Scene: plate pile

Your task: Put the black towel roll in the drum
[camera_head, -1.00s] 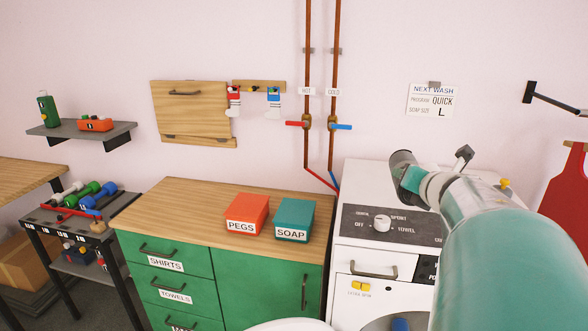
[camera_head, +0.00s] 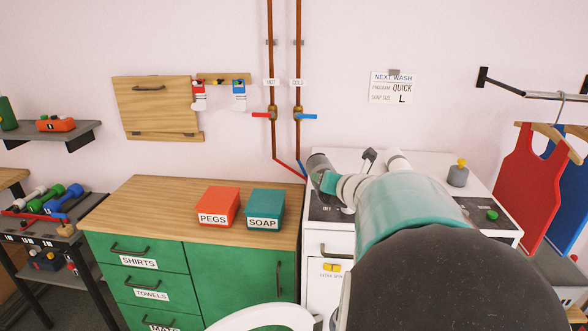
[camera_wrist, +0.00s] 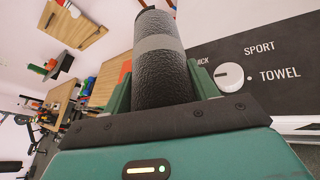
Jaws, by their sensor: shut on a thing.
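The black towel roll (camera_wrist: 160,72), dark and textured with a grey band, stands between the green fingers of my gripper (camera_wrist: 160,92) in the wrist view. My gripper is shut on it. In the head view the roll (camera_head: 317,163) and my gripper (camera_head: 325,181) are in front of the upper left of the white washing machine (camera_head: 326,243), at its control panel. The dial (camera_wrist: 230,76) and the word TOWEL show right of the roll in the wrist view. The drum is hidden behind my arm in the head view and is outside the wrist view.
The green cabinet (camera_head: 240,274) stands left of the machine, with an orange PEGS box (camera_head: 218,206) and a teal SOAP box (camera_head: 265,208) on top. A white curved rim (camera_head: 262,318) shows at the bottom. Red and blue aprons (camera_head: 537,180) hang at right.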

